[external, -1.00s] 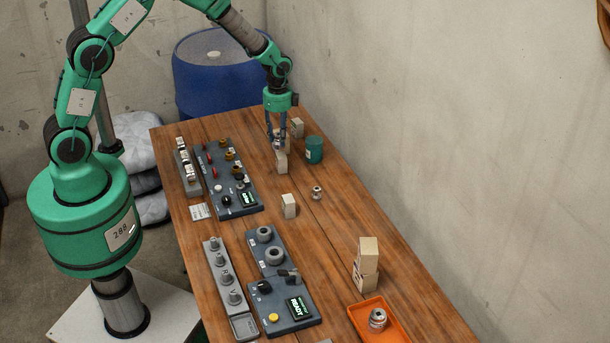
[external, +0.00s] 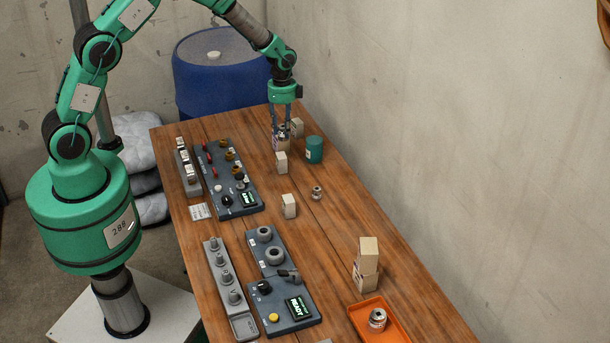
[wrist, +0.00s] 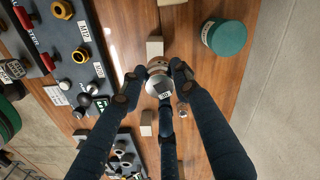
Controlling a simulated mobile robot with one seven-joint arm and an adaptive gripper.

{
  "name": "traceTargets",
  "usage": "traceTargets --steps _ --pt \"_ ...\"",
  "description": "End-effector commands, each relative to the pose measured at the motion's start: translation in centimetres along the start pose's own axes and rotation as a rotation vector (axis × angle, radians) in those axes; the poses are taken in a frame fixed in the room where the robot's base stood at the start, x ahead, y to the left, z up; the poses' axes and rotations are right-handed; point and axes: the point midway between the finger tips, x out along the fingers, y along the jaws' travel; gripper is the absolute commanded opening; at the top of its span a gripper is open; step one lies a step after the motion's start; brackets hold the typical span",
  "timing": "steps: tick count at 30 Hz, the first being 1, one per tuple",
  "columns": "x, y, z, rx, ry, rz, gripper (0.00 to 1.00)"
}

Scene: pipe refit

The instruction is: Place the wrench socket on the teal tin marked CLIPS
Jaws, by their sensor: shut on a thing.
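My gripper (external: 281,134) hangs over the far end of the table, its fingers closed around a small grey cylinder that looks like the wrench socket (wrist: 161,84). A pale label shows on it in the wrist view. Close under it shows a pale, reddish round thing (external: 280,144); I cannot tell whether they touch. The teal tin (external: 314,150) stands to the right of my gripper, apart from it. It also shows at the upper right in the wrist view (wrist: 228,38); its marking is not readable.
Pale blocks stand near my gripper (external: 281,162) and nearer the table's middle (external: 289,206). A small metal fitting (external: 316,193) stands right of the middle. Dark panels (external: 226,172) with knobs line the left. An orange tray (external: 361,313) and stacked blocks (external: 367,262) are at the near right.

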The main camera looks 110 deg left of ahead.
Motion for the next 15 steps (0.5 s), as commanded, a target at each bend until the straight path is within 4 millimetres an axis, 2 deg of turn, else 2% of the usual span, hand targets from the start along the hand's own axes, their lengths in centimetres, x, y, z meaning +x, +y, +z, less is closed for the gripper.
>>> traceTargets --steps 15 --pt "0.8 -6.8 -3.4 0.000 0.000 -0.001 0.00"
